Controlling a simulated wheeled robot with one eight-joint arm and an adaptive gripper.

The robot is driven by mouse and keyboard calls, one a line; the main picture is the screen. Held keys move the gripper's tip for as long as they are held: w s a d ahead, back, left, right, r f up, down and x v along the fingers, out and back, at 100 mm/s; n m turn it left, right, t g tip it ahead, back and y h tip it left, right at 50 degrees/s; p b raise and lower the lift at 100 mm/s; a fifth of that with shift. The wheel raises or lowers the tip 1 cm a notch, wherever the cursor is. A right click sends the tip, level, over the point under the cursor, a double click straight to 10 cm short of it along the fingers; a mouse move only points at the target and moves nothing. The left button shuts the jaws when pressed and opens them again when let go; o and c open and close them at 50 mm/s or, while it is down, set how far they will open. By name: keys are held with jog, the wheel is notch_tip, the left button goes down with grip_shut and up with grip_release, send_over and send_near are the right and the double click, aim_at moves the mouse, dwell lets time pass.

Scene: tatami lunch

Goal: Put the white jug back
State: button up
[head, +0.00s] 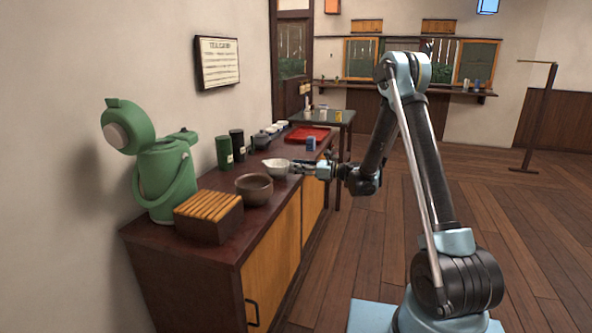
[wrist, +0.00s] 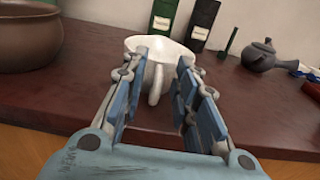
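The white jug (head: 274,168) stands on the dark counter top, beside the brown bowl. In the wrist view the white jug (wrist: 165,50) is straight ahead, with its handle facing me. My gripper (head: 294,168) is level with the jug, just to its right in the head view. In the wrist view the fingers of my gripper (wrist: 158,72) are apart, one on each side of the handle, with visible gaps between handle and fingers. Part of the jug's body is hidden behind the fingertips; I cannot tell whether they touch it.
A brown bowl (head: 254,189), a slatted wooden box (head: 208,217) and a green air pot (head: 165,180) with its lid raised stand nearer on the dark counter (head: 222,250). Green and black canisters (head: 224,153) and a dark teapot (head: 261,141) stand behind. A red tray (head: 307,135) lies farther along.

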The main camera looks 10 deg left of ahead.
jog(key=d, duration=1.1)
jog(key=s+d+r+n+h, duration=0.3)
jog(key=s+d+n+h, duration=0.15)
jog(key=s+d, duration=0.3)
jog(key=s+d+r+n+h, duration=0.45)
jog(key=s+d, duration=0.25)
jog(key=s, duration=0.2)
jog(key=s+d+f+n+h, duration=0.4)
jog(key=s+d+n, duration=0.1)
jog(key=s+d, duration=0.6)
jog(key=s+d+f+n+t+h, duration=0.1)
jog(key=s+d+f+n+h, duration=0.3)
jog(key=s+d, duration=0.7)
jog(key=s+f+n, duration=0.1)
jog(key=s, duration=0.1)
jog(key=shift+s+f+h, duration=0.15)
jog(key=shift+s+h, duration=0.25)
jog(key=shift+w+f, duration=0.2)
jog(key=shift+w, duration=0.2)
